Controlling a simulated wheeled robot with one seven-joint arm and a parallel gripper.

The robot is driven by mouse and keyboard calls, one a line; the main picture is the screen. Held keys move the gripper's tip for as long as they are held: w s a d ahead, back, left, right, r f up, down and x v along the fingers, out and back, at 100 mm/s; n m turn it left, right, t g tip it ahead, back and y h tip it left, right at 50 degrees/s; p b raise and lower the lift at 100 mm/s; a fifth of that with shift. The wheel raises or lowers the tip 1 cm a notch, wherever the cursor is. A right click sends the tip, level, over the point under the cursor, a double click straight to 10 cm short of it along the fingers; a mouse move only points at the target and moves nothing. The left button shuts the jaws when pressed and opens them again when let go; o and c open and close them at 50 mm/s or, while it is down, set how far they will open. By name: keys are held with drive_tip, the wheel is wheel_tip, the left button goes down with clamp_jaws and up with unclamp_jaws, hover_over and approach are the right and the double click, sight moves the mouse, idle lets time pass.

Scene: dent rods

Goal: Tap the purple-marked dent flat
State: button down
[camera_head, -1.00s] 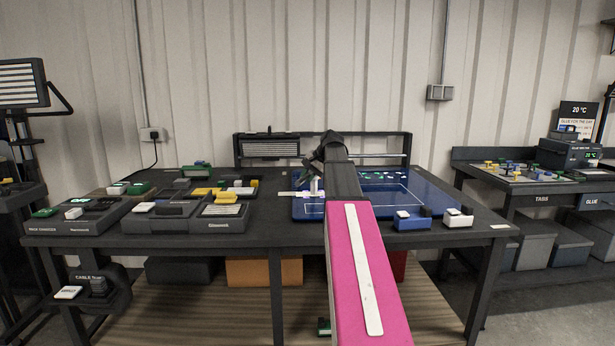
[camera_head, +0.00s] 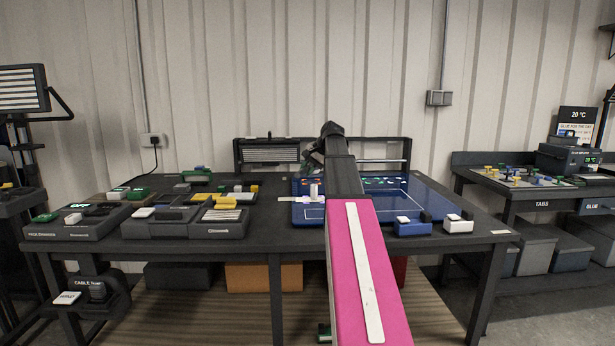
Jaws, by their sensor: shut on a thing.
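The blue panel (camera_head: 440,205) lies on the right half of the dark workbench (camera_head: 262,240), with thin white outlines and several small coloured marks near its back edge. I cannot make out the purple-marked dent; my arm covers part of the panel. My arm reaches forward over the bench. My gripper (camera_head: 314,162) hangs at its far end above the panel's left part, mostly hidden and dark. It is shut on a tool too small and covered to make out. A small white upright piece (camera_head: 313,190) shows below it, by a pale flat strip (camera_head: 290,199); I cannot tell whether it touches the gripper.
Dark trays (camera_head: 185,222) with white, yellow and green blocks fill the bench's left. A blue block (camera_head: 412,228) and a white-topped block (camera_head: 458,223) stand at the front right. A low rack (camera_head: 270,150) lines the back. Another bench (camera_head: 530,200) stands at right.

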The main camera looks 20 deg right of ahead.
drive_tip(key=shift+r, duration=0.85)
drive_tip(key=shift+s+a, duration=0.95)
drive_tip(key=shift+s, duration=0.2)
drive_tip(key=shift+s+a, duration=0.95)
drive_tip(key=shift+s, duration=0.25)
drive_tip(key=shift+s+a, duration=0.95)
drive_tip(key=shift+s, duration=0.2)
